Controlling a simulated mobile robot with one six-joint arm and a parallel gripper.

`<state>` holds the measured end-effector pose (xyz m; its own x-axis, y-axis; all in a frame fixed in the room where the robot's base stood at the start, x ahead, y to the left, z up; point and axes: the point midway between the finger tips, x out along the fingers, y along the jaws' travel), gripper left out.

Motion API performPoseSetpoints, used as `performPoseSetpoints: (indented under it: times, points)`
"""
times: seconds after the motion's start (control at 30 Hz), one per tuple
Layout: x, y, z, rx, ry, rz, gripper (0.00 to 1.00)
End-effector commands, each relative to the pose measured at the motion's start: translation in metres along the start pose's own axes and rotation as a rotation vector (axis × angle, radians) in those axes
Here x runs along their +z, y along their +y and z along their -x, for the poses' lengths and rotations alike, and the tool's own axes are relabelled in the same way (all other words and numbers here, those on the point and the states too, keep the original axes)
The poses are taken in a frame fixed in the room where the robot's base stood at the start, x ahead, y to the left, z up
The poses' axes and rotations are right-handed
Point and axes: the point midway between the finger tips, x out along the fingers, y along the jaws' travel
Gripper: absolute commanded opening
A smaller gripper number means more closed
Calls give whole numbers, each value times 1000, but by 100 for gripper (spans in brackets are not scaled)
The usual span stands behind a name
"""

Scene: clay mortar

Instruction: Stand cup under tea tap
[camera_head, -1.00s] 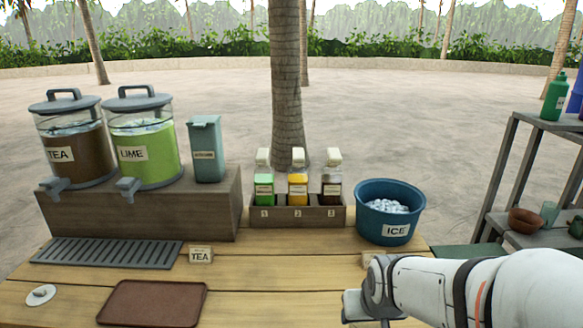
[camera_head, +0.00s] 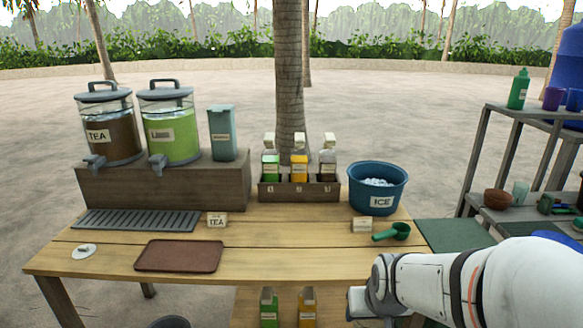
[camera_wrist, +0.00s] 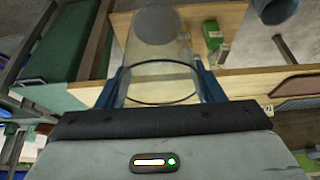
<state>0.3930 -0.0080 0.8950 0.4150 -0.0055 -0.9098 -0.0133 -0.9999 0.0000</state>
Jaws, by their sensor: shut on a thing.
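My gripper (camera_wrist: 160,84) is shut on a clear cup (camera_wrist: 156,55), with one blue finger on each side of it in the wrist view. In the head view my arm reaches in from the lower right; the cup and fingertips cannot be made out there. The tea dispenser (camera_head: 112,139), brown inside and labelled TEA, stands on a wooden riser at the left. Its grey tea tap (camera_head: 94,162) sticks out at the front, above the slotted drip tray (camera_head: 136,221). The cup is far to the right of this tap.
A lime dispenser (camera_head: 170,135) stands right of the tea. A bottle rack (camera_head: 298,190), a blue ice tub (camera_head: 378,193) and a green scoop (camera_head: 392,231) are on the table. A brown tray (camera_head: 180,256) lies in front. A grey shelf (camera_head: 510,217) stands right.

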Motion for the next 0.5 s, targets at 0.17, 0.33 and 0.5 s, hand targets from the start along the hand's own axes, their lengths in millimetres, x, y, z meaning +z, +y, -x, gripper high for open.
performPoseSetpoints:
  times: [0.17,0.33,0.5]
  points:
    - [-12,-6,-10,-5,-4,11,35]
    - [-25,-7,-24,-6,-4,14,35]
    - [-40,-8,-45,-6,-8,14,35]
